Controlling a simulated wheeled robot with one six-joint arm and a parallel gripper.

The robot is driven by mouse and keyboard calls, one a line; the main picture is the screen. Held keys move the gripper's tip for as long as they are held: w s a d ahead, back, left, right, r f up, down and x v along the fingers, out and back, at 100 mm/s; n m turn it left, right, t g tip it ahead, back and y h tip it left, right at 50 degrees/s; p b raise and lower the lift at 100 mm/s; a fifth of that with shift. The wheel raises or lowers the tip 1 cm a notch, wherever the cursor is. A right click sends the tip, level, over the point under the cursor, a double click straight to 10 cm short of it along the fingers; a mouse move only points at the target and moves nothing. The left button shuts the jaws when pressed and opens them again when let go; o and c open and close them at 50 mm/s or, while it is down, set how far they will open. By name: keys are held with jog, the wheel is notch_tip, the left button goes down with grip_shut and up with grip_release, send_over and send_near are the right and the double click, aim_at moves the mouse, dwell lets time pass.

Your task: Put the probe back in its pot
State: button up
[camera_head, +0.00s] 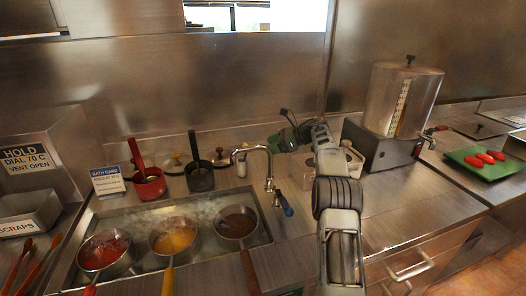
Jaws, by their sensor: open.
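My gripper (287,120) is open above the counter behind the bath, right of the tap; I see nothing between its fingers. I cannot make out the probe for certain. A red pot (149,187) and a black pot (200,179) stand on the counter behind the bath, each with a long upright handle or tool. In the water bath (72,251) sit three pans: one with red sauce (103,251), one with yellow sauce (174,238) and one with brown sauce (237,223). Which pot belongs to the probe is not clear.
A curved tap (268,165) rises at the bath's right. My arm partly hides a metal box (302,170). A steel urn (402,98) stands right of my arm. Farther right, a green board (475,164) bears red items. A bath card (108,181) and scraps bin (28,214) are left.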

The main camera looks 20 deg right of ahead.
notch_tip(320, 180, up, 17)
jog(key=s+a+m+t+h, duration=0.1)
jog(key=m+t+h, duration=0.4)
jog(key=m, duration=0.7)
jog(key=a+m+t+h, duration=0.2)
jog(key=m+t+h, duration=0.2)
jog(key=m+t, duration=0.55)
jog(key=s+a+f+m+g+h, duration=0.1)
jog(key=s+a+f+m+g, duration=0.1)
jog(key=s+f+m+g, duration=0.3)
jog(key=s+a+f+m+g+h, duration=0.1)
jog(key=s+a+f+m+g, duration=0.1)
jog(key=s+f+m+g, duration=0.4)
jog(key=s+a+f+m+g, duration=0.2)
jog(key=s+f+m+g, duration=0.3)
jog(key=s+f+m, duration=0.7)
jog(key=shift+s+a+f+m+g+h, duration=0.15)
jog(key=shift+s+m, duration=0.65)
jog(key=shift+s, duration=1.6)
jog(key=shift+s+a+f+m+h, duration=0.1)
jog(key=shift+s+m, duration=0.65)
jog(key=shift+s, duration=1.65)
jog(key=shift+s+a+f+m+g+h, duration=0.15)
jog(key=shift+s+m, duration=0.65)
jog(key=shift+s, duration=1.6)
